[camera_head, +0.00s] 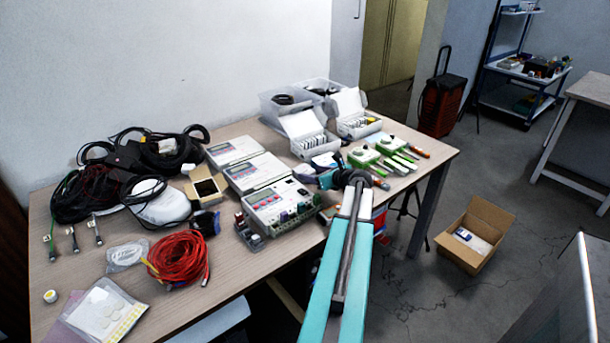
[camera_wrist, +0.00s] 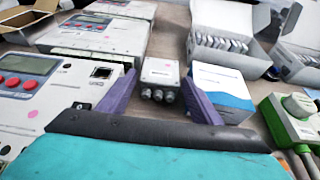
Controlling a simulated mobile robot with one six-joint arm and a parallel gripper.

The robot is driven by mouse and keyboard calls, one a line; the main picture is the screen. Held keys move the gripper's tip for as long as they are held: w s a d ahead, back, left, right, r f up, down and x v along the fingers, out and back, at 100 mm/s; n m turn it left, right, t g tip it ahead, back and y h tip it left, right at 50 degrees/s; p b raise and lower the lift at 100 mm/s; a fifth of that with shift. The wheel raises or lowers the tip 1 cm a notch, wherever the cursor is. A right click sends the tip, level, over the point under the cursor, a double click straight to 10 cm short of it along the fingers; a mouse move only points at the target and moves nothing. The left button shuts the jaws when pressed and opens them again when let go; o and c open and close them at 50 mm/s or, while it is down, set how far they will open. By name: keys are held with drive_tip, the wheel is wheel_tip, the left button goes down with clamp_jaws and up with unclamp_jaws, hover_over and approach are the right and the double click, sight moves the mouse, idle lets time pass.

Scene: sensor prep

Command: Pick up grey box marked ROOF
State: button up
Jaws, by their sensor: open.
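My gripper (camera_wrist: 159,88) is open, with one purple finger to the left of the box and one to the right. The box appears beyond or between the fingertips; I cannot tell whether they touch it. In the head view my gripper (camera_head: 332,177) is over the right part of the table, and I cannot clearly make out the grey box there.
A white and blue carton (camera_wrist: 222,88) is close beside the right finger. White control units (camera_head: 275,200) lie to the left. Open white boxes (camera_head: 307,137) stand behind, and green-and-white devices (camera_head: 364,157) lie to the right. The wooden table (camera_head: 235,289) has bare room near its front edge.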

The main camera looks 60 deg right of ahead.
sight(305, 170)
drive_tip(key=x, duration=0.4)
drive_tip(key=shift+w+d+f, duration=0.1)
drive_tip(key=shift+d, duration=0.05)
drive_tip(key=shift+w+p, duration=0.1)
drive_tip(key=shift+p, duration=0.2)
drive_tip(key=shift+w, duration=0.1)
drive_tip(key=c, duration=0.8)
drive_tip(key=shift+r, duration=0.2)
drive_tip(key=shift+r, duration=0.85)
drive_tip(key=shift+s+r, duration=0.2)
drive_tip(key=shift+r, duration=0.5)
drive_tip(key=s, duration=0.5)
drive_tip(key=s+a+r+b, duration=0.1)
drive_tip(key=s, duration=0.4)
drive_tip(key=s+a, duration=0.1)
drive_tip(key=s, duration=0.4)
drive_tip(key=shift+s+r+b, duration=0.2)
drive_tip(key=shift+s+b, duration=0.1)
drive_tip(key=shift+b, duration=0.1)
